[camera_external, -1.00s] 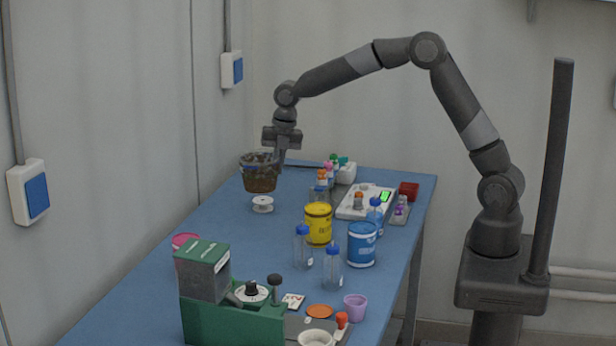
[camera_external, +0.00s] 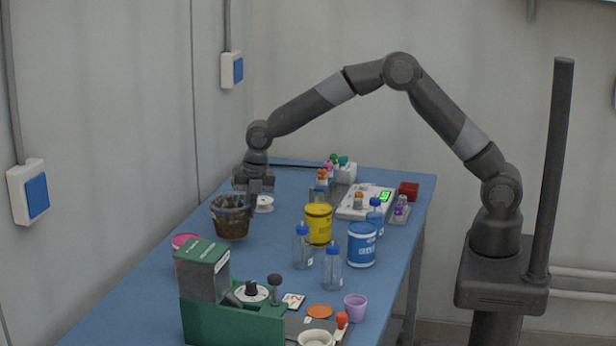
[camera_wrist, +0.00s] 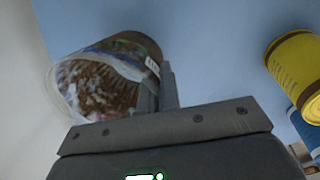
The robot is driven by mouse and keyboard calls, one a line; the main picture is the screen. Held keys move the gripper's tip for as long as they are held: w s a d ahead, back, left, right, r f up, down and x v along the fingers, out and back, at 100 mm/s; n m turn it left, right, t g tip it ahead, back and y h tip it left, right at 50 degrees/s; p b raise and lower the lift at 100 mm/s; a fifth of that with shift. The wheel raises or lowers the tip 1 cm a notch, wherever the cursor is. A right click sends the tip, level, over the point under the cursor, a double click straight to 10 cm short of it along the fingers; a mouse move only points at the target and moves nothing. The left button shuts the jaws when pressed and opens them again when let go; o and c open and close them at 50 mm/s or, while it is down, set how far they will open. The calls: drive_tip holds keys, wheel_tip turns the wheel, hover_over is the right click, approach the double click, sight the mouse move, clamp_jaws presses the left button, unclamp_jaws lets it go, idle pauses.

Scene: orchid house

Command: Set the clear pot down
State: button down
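The clear pot (camera_external: 231,218), filled with brown bark-like material, is upright at the left part of the blue table (camera_external: 150,262). In the wrist view the pot (camera_wrist: 100,82) looks tilted and blurred at the left, against the fingers. My gripper (camera_external: 251,197) is at the pot's right rim, pointing down, with its fingers shut on the pot's wall. The fingers also show in the wrist view (camera_wrist: 160,88). I cannot tell whether the pot's base touches the table or hangs just above it.
Some table between is bare.

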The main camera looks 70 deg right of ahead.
drive_tip(key=shift+f, duration=1.55)
drive_tip(key=c, duration=2.1)
unclamp_jaws()
drive_tip(key=shift+f, duration=0.15)
drive_tip(key=o, duration=0.4)
